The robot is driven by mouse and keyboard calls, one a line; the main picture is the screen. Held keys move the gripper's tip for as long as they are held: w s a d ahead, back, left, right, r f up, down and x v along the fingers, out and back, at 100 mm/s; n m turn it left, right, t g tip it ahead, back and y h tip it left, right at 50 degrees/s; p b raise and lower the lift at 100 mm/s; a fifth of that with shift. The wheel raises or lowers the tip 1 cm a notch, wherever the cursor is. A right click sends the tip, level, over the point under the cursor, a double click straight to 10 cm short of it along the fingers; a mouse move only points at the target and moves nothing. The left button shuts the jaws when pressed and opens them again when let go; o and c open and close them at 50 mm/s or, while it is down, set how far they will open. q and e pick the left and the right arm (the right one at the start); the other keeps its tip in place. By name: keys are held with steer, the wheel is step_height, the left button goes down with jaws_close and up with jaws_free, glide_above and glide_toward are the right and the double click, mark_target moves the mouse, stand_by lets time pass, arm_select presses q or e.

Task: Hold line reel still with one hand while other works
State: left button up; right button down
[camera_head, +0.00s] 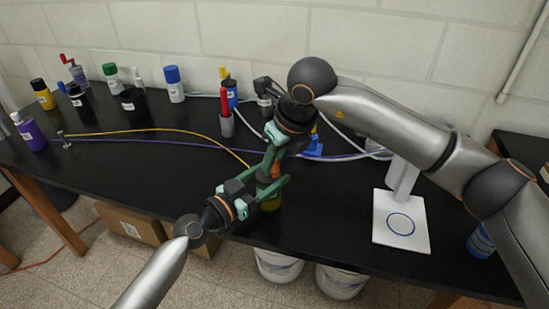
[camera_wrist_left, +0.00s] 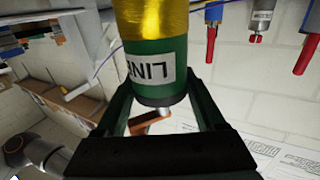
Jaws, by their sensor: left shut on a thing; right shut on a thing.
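The line reel (camera_head: 270,203) stands near the front edge of the black bench, mostly hidden by my grippers in the head view. In the left wrist view the line reel (camera_wrist_left: 150,62) is a yellow-wound cylinder with a green end and a white label reading "LIN", the rest cut off. My left gripper (camera_head: 268,189) has its green fingers on either side of the reel, shut on it. My right gripper (camera_head: 274,167) comes down from above, shut on a small orange-brown part at the reel's top; its exact shape is unclear.
A yellow cord (camera_head: 150,130) and a purple cord (camera_head: 160,143) run left from near the reel to a small metal post (camera_head: 65,140). Several bottles stand at the back left. Front left bench is clear.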

steer(key=shift+d, duration=0.1)
steer(key=shift+w+d+n+g+y, duration=0.3)
steer(key=shift+n+g, duration=0.15)
steer(key=shift+n, duration=0.85)
steer(key=shift+w+d+n+g+y, duration=0.25)
steer(key=shift+n+g, duration=0.15)
steer(key=shift+n, duration=0.9)
steer(key=shift+w+d+n+g+y, duration=0.3)
steer(key=shift+n+g, duration=0.15)
steer(key=shift+n, duration=0.85)
steer(key=c, duration=0.7)
jaws_free()
steer(key=v, duration=1.2)
